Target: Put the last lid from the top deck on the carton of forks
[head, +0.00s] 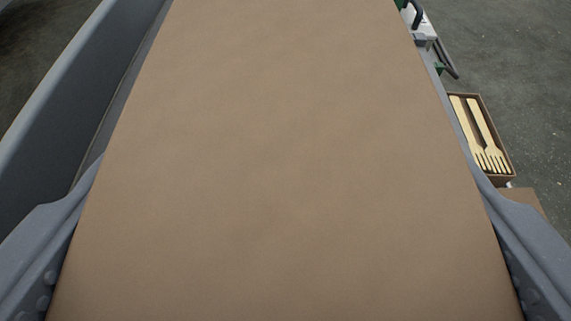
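A large plain brown cardboard lid (285,120) fills the middle of the head view, very close to the camera. My gripper (285,165) has a grey finger along each side of it and is shut on the lid. The carton of forks (510,160) is at the right, beyond my right finger. It is an open brown box with pale wooden forks (480,125) in it, and its left side is partly hidden by the finger. The lid is apart from the carton in the picture. The top deck cannot be made out.
A long dark grey panel (70,95) runs along the left. A white and metal fitting with a black handle (417,15) is at the upper right. Another brown surface (525,198) shows below the carton. Grey speckled floor (520,60) is open at the right.

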